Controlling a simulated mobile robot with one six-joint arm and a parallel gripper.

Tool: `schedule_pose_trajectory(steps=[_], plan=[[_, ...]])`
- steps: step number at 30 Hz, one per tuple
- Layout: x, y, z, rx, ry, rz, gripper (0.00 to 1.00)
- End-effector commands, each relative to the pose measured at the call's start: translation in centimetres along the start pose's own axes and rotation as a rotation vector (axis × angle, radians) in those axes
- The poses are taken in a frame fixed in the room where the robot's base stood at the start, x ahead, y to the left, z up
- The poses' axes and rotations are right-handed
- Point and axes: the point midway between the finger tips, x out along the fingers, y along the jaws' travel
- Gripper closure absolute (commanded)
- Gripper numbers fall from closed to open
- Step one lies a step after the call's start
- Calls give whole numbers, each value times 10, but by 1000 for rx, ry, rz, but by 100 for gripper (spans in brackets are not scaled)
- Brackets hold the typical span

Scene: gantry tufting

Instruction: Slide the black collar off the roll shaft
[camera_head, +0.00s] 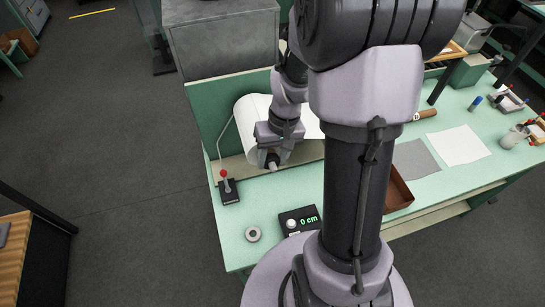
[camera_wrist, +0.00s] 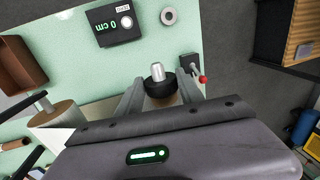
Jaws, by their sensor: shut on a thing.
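The black collar (camera_wrist: 160,88) sits around the pale metal roll shaft (camera_wrist: 157,72), whose end sticks out past it in the wrist view. My gripper (camera_wrist: 162,90) has one finger on each side of the collar and is shut on it. In the head view my gripper (camera_head: 270,157) is at the near end of the white roll (camera_head: 250,112), with the shaft tip (camera_head: 273,166) showing just below it. My fingers mostly hide the collar there.
A lever with a red knob (camera_head: 225,175) stands left of my gripper. A display box (camera_head: 300,219) reading 0 cm and a loose grey ring (camera_head: 253,234) are near the front. A brown tray (camera_head: 398,190) lies to the right. The green table between is clear.

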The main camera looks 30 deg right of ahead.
Motion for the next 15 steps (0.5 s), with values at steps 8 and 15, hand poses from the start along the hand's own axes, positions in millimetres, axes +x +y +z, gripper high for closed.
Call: schedule_pose_trajectory(steps=[8,15], plan=[[0,0,10,0,0,0,97],[0,0,21,0,0,0,97]])
